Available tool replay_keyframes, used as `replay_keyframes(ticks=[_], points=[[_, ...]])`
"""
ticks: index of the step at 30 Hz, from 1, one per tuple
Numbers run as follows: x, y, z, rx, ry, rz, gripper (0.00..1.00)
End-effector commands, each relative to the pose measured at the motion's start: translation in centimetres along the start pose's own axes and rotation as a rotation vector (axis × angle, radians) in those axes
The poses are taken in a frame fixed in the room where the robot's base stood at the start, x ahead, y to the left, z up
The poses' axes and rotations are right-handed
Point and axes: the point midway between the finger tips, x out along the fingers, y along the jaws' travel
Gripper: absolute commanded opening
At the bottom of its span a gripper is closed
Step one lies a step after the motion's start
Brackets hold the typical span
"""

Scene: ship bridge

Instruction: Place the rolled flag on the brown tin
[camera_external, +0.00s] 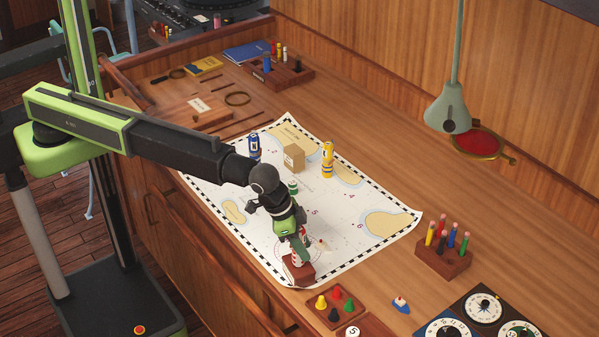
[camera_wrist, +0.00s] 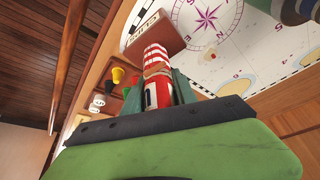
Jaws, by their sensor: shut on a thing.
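My gripper (camera_external: 299,240) is shut on a red-and-white striped roll (camera_external: 302,252), which looks like the rolled flag. In the wrist view the roll (camera_wrist: 157,62) stands between the jaws, with a red part and a pale label nearest the camera. A reddish-brown block with a pale lettered label, likely the brown tin (camera_external: 296,277), sits at the chart's near corner. The tin (camera_wrist: 165,26) also shows in the wrist view at the roll's far end. The roll's lower end is at or just above the tin; I cannot tell whether they touch.
The chart (camera_external: 375,185) bears a blue roll (camera_external: 254,146), a yellow roll (camera_external: 327,159), a tan box (camera_external: 293,158) and a green item (camera_external: 293,186). A tray of coloured pawns (camera_external: 333,307) lies close by at the near right. A peg holder (camera_external: 443,259) stands right.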

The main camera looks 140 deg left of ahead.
Motion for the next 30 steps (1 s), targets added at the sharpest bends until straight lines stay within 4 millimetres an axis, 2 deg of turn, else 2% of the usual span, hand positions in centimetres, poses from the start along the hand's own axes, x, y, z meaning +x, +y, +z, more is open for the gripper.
replay_keyframes(ticks=[5, 6, 11, 23, 26, 30], points=[[0.3, 0.0, 0.1, 0.0, 0.0, 0.0, 0.0], [0.3, 0.0, 0.1, 0.0, 0.0, 0.0, 0.35], [0.2, 0.0, 0.1, 0.0, 0.0, 0.0, 0.55], [-0.3, 0.0, -0.1, 0.0, 0.0, 0.0, 0.55], [-1.6, 0.0, -0.2, 0.0, 0.0, 0.0, 0.55], [-4.3, 0.0, -0.3, 0.001, 0.0, 0.0, 0.55]])
